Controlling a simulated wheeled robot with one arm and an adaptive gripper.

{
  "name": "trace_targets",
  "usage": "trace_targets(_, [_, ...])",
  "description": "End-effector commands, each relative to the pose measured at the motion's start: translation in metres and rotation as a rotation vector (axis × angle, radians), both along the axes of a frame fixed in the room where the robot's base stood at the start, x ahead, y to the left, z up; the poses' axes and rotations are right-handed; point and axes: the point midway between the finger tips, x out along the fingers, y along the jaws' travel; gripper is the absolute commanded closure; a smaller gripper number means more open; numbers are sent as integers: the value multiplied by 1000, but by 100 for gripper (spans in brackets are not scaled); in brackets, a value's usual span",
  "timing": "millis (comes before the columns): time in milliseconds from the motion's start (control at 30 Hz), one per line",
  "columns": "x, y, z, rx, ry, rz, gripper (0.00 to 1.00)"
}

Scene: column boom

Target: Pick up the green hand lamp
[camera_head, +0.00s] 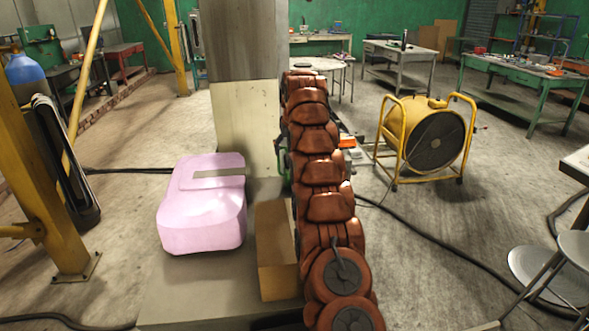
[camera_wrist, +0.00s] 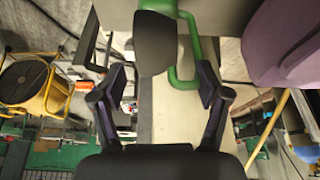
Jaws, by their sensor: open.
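The green hand lamp shows at the top of the wrist view as a dark rounded body with a green tubular handle (camera_wrist: 193,50) on its right. Its far end is cut off by the frame edge. My gripper (camera_wrist: 162,78) is open, with a dark finger on each side. The lamp's lower part appears across the gap between the fingers, and the handle bends close to the right finger; I cannot tell whether they touch. In the head view, my copper-coloured arm hides most of that spot, and a small green part (camera_head: 284,165) shows at its left edge.
A lilac rounded block (camera_head: 203,205) lies left of my arm; it also shows at the wrist view's upper right (camera_wrist: 285,40). A pale column (camera_head: 247,115) stands behind. A yellow fan (camera_head: 430,138) and cables are on the floor to the right. A yellow post (camera_head: 45,190) stands left.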

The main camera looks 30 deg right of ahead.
Motion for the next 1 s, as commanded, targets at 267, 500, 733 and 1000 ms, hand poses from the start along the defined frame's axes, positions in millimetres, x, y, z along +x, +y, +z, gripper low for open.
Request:
trace_targets(267, [-6,5,-7,-8,-1,1,25])
trace_targets(500, [-1,5,-27,-11,-1,1,25])
trace_targets(733, [5,-1,-36,-7,-4,1,25])
trace_targets(1000, [5,-1,-35,-7,-4,1,48])
